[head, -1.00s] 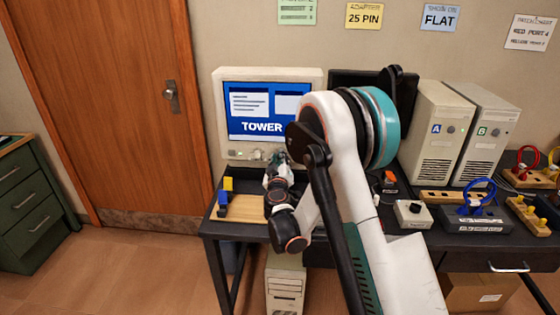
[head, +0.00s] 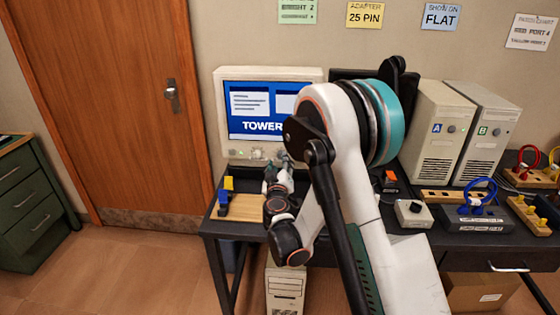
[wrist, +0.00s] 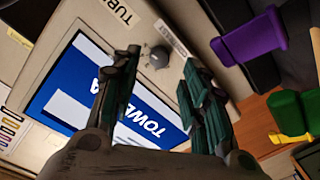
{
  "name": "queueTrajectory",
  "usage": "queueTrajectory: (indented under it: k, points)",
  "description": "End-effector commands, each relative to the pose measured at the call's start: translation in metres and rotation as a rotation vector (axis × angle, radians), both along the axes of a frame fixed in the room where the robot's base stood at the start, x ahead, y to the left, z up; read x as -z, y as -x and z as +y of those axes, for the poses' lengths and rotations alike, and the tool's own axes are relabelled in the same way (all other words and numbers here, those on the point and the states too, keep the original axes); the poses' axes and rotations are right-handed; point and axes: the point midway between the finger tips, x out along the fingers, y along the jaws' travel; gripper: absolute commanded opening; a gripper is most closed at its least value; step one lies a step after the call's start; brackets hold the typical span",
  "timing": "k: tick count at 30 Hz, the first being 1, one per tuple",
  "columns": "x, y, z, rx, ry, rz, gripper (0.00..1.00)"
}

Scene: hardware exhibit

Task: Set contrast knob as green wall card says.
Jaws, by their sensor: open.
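The monitor (head: 222,120) stands on the desk with a blue screen reading "TOWER" and small controls under it. In the head view my gripper is small and partly hidden by my arm near the screen's lower edge. The green wall card (head: 297,12) is cut off at the top; one line seems to end in "2".
A wooden tray (head: 245,207) with blue and yellow pieces lies in front of the monitor. In the wrist view a purple piece (wrist: 250,40) and a green piece (wrist: 296,115) show at the right. A small box with a black knob (head: 413,212) and two towers (head: 440,125) stand farther right.

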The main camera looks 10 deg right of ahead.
Motion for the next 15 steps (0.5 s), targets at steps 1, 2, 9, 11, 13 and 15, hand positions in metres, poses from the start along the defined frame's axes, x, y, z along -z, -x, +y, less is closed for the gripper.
queueTrajectory:
  k: [1,2,9,11,13,15]
  points:
    - [0.000,0.011,0.004,-0.001,0.000,0.000,0.41]
    - [-0.001,0.017,0.005,-0.001,0.000,0.000,0.41]
    - [-0.001,0.058,0.017,-0.001,0.000,0.001,0.41]
    - [-0.002,0.065,0.019,-0.002,0.000,0.001,0.41]
    - [-0.002,0.071,0.021,-0.001,-0.001,0.002,0.41]
    - [-0.002,0.075,0.021,0.000,-0.001,0.002,0.41]
